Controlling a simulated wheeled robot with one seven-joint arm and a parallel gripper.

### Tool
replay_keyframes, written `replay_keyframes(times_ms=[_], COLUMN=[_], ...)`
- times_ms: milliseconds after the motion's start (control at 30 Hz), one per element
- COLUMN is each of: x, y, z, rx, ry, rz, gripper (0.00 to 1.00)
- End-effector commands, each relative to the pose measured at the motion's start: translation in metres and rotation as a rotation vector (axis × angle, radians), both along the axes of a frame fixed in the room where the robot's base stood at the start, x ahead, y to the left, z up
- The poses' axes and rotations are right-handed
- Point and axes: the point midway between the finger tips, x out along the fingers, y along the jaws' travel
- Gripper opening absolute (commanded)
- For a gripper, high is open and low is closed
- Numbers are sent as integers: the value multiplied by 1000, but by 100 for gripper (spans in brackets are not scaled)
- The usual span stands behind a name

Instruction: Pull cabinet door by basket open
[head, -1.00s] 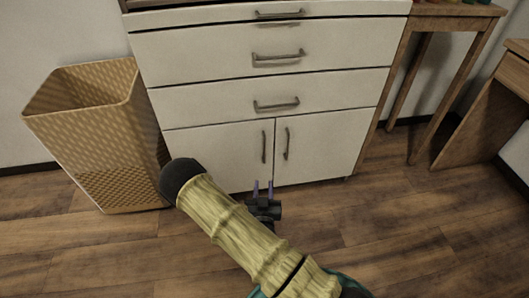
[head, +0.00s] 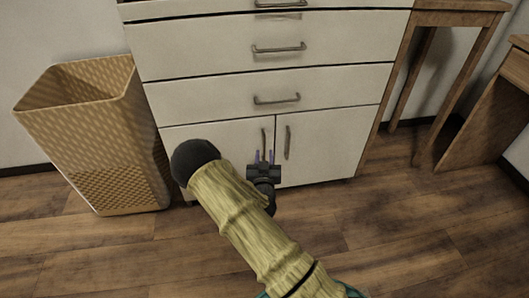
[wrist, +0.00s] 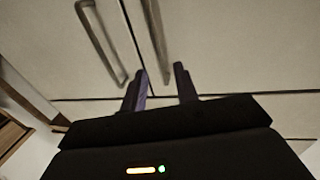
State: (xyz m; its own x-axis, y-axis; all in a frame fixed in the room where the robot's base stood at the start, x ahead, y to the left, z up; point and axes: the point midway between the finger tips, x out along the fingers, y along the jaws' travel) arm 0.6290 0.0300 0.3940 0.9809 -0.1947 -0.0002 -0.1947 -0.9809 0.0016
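The white cabinet has two lower doors side by side. The left door (head: 225,150), nearer the basket, is closed, with a vertical metal handle (head: 264,138) by the middle seam. The right door (head: 330,145) is closed too, with its own handle (head: 287,142). My gripper (head: 264,156) is open and empty just below the left door's handle, its fingers pointing at the cabinet. In the wrist view, which looks upside down, the fingers (wrist: 160,85) stand apart. One handle (wrist: 155,35) lies ahead roughly between them, another (wrist: 98,40) to the left. I cannot tell any contact.
A tan woven basket (head: 100,130) stands on the floor left of the cabinet. Drawers with handles (head: 276,99) lie above the doors. A wooden table (head: 450,60) stands to the right. The wooden floor (head: 390,230) in front is clear.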

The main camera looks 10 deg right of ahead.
Motion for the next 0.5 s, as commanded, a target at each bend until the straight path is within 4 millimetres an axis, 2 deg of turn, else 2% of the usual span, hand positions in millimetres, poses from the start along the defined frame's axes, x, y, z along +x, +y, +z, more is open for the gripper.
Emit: replay_keyframes(times_ms=[100,200,500], x=[21,33,42], y=[-5,-7,-8], z=[-3,-2,1], rx=[1,1,0], ry=[-3,-3,0], rz=[-1,-1,0], gripper=[30,30,30])
